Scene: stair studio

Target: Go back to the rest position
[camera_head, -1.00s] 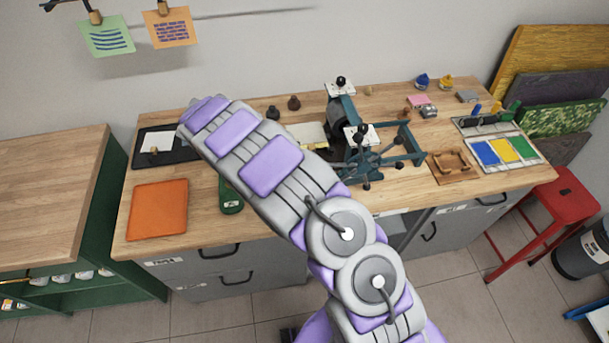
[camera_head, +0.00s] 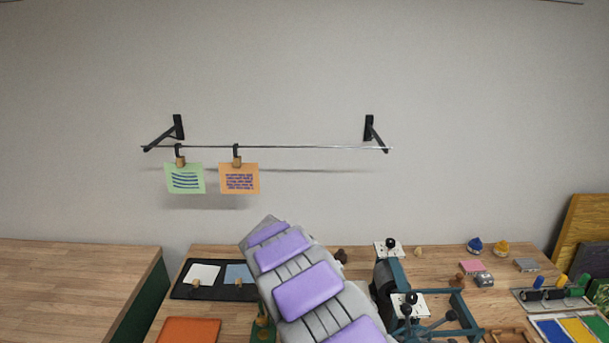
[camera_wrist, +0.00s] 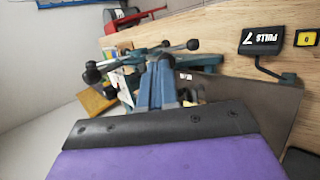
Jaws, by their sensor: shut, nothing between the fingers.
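My gripper (camera_wrist: 160,125) shows in the wrist view as a purple block with a black, screwed front edge across the bottom. It is shut and holds nothing. In the head view my padded grey and purple arm rises from the bottom middle in front of the workbench (camera_head: 225,257), and the gripper itself is hidden. A teal press (camera_head: 395,295) stands on the bench right of my arm. In the wrist view the tilted picture shows blue-grey metal parts and black-knobbed levers beyond the gripper edge.
A rail (camera_head: 300,147) on the wall holds a green card (camera_head: 185,179) and an orange card (camera_head: 239,179). A black tray (camera_head: 184,291) and an orange mat (camera_head: 190,332) lie left of my arm.

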